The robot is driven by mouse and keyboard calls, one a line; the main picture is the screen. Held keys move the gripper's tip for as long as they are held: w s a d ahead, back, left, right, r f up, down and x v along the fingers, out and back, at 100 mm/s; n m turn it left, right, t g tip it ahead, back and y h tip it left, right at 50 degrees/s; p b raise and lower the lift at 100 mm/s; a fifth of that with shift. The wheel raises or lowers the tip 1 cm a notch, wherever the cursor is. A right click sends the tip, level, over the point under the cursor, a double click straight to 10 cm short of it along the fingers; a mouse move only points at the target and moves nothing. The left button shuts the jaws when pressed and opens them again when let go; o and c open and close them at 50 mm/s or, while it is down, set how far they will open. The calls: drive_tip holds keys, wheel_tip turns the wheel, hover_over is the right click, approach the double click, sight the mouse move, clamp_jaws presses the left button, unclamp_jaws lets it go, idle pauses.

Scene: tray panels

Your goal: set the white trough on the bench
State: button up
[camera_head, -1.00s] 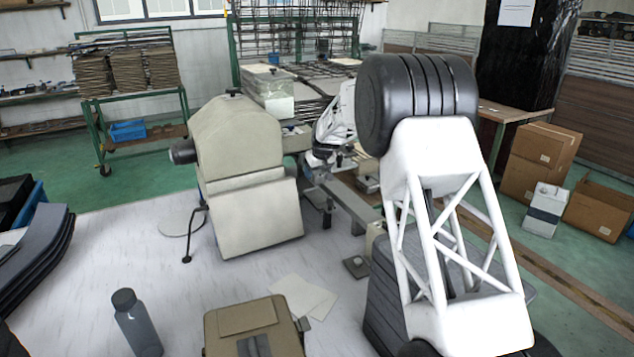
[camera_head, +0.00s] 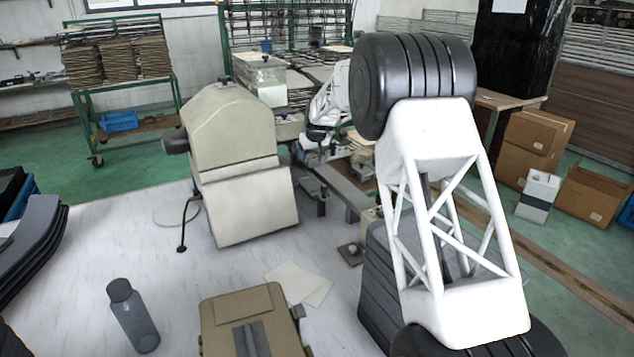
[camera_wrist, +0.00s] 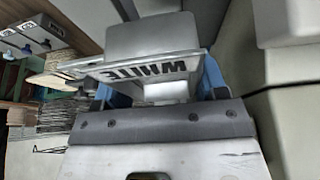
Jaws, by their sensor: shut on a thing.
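The white trough (camera_wrist: 150,35) shows in the wrist view as a pale grey-white piece with a tilted plate lettered "WHITE". My gripper (camera_wrist: 155,88) has blue fingers on both sides of it and is shut on it. In the head view my gripper (camera_head: 318,138) is small, beyond the beige machine and partly behind my arm. I cannot make out the trough there. The pale work surface (camera_head: 90,260), which looks like the bench, fills the lower left of the head view.
On the pale surface stand a beige machine (camera_head: 240,170), a dark bottle (camera_head: 133,318), a tan case (camera_head: 245,315) and some papers (camera_head: 298,283). Dark curved panels (camera_head: 30,245) lie at the left edge. The surface between panels and machine is mostly clear. Cardboard boxes (camera_head: 535,145) stand at right.

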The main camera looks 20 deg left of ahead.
drive_tip(key=s+d+m+h, duration=0.1)
drive_tip(key=s+d+m, duration=0.3)
drive_tip(key=s, duration=0.3)
drive_tip(key=s+d+f+m+t+h, duration=0.1)
drive_tip(key=s+d+m+h, duration=0.1)
drive_tip(key=s+d+m, duration=0.3)
drive_tip(key=s+d, duration=0.1)
drive_tip(key=s, duration=0.1)
drive_tip(key=shift+s+d+f, duration=0.15)
drive_tip(key=shift+s+f, duration=0.15)
drive_tip(key=shift+f, duration=0.15)
hover_over(328, 231)
drive_tip(key=s, duration=0.1)
drive_tip(key=f, duration=1.3)
drive_tip(key=shift+s+f, duration=0.15)
drive_tip(key=shift+s, duration=0.05)
drive_tip(key=shift+f, duration=2.2)
drive_tip(key=shift+f, duration=0.1)
drive_tip(key=o, duration=1.1)
drive_tip(key=v, duration=1.2)
